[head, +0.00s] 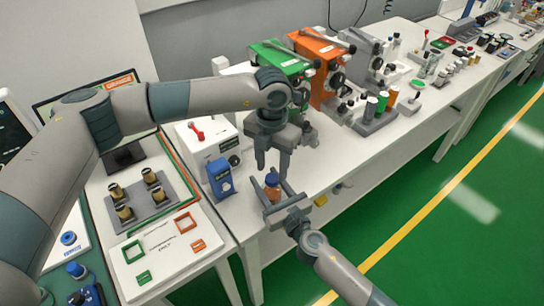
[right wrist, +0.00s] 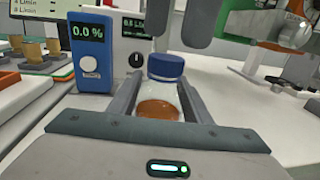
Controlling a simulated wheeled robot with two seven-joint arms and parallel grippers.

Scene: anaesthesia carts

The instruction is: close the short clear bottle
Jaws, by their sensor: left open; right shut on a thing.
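The short clear bottle (head: 273,193) holds orange-brown liquid and has a blue cap (right wrist: 165,66) on its top. The frames do not show whether the cap is tight. My right gripper (head: 270,186) is shut on the bottle, with one finger on each side of its body in the right wrist view (right wrist: 158,95). The bottle looks upright. My left gripper (head: 271,162) points down just above the cap. Its fingers are apart, with nothing between them, and their tips show at the top of the right wrist view (right wrist: 180,22).
A blue box with a display (head: 221,177) and a white unit (head: 203,143) stand close to the left. Green (head: 280,60) and orange (head: 318,65) machines stand behind. A board with brass-coloured parts (head: 145,200) is further left. The white tabletop right of the bottle is mostly clear.

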